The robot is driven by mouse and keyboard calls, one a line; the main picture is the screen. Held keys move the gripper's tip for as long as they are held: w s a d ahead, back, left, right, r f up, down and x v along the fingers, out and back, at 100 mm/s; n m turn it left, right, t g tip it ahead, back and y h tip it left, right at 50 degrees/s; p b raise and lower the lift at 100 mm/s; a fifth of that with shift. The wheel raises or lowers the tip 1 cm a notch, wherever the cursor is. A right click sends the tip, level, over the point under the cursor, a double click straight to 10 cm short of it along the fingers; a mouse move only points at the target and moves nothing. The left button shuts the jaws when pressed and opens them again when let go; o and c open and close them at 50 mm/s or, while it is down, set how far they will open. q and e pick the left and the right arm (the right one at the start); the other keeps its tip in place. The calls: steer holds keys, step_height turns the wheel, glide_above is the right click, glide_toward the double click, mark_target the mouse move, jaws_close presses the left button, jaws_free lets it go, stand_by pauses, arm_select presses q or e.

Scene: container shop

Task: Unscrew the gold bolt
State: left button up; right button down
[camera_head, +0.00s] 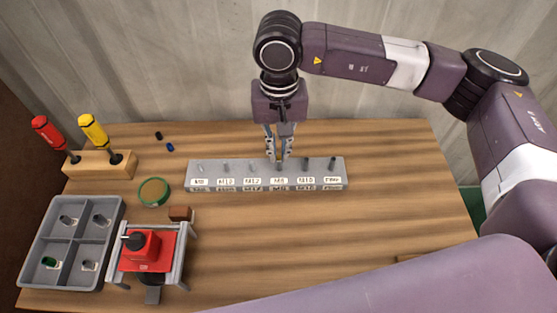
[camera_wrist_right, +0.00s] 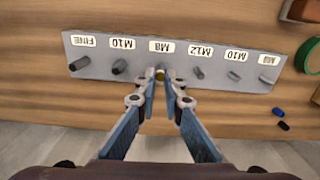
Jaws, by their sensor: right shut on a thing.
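The gold bolt (camera_wrist_right: 160,76) shows as a small gold spot between my right fingertips in the right wrist view, by the M8 label. Most of it is hidden by the fingers. It stands in a grey block (camera_head: 339,174) with several labelled bolts, which also shows in the right wrist view (camera_wrist_right: 215,67). My right gripper (camera_head: 279,158) points down over the block's middle, shut on the gold bolt; its fingers also show in the right wrist view (camera_wrist_right: 163,84). My left gripper is not in view.
A grey tray (camera_head: 75,231) with several small parts lies at the left. A red fixture (camera_head: 147,248) stands beside it. Red (camera_head: 44,128) and yellow (camera_head: 93,131) screwdrivers stand in a wooden holder (camera_head: 100,165). The table right of the block is clear.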

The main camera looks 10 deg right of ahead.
steer(key=n, duration=0.3)
steer(key=c, duration=2)
jaws_free()
steer(key=shift+o, duration=0.2)
steer(key=shift+c, duration=0.4)
steer(key=shift+c, duration=0.8)
